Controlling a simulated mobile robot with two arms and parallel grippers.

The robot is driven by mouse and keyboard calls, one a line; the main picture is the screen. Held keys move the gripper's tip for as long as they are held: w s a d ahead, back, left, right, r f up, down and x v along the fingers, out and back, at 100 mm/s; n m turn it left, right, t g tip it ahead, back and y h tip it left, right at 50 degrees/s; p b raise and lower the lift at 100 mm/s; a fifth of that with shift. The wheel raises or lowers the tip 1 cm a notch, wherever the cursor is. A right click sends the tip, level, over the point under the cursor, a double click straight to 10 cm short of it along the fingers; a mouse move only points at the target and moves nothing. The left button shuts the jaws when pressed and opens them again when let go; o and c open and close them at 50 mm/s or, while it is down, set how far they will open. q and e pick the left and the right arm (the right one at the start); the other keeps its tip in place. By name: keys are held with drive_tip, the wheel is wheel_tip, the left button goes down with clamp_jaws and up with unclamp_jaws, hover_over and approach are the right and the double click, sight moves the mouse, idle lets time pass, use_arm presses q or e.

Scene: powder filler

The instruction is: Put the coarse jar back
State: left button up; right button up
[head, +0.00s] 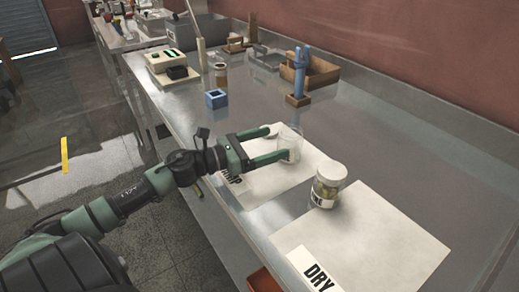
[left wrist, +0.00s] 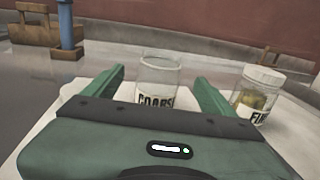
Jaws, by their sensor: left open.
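The coarse jar (head: 294,141) is clear glass and stands upright on a white mat (head: 262,187) whose label is partly covered, showing "MP". In the left wrist view the jar (left wrist: 158,78) shows the letters "COARS" and looks empty and open at the top. My left gripper (head: 285,143) is open, low over the mat, with one finger on each side of the jar. Whether the fingers touch the glass I cannot tell. A white round piece, perhaps a lid (head: 272,130), lies by the far finger. My right gripper is not in view.
A lidded jar with yellow-green contents (head: 328,187), marked "FI..." in the left wrist view (left wrist: 258,92), stands near the "DRY" mat (head: 375,235). A blue block (head: 215,98), an amber jar (head: 221,75), a blue post (head: 299,75) and a wooden box (head: 322,73) stand farther back.

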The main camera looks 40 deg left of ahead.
use_arm(q)
drive_tip(key=shift+v, duration=1.45)
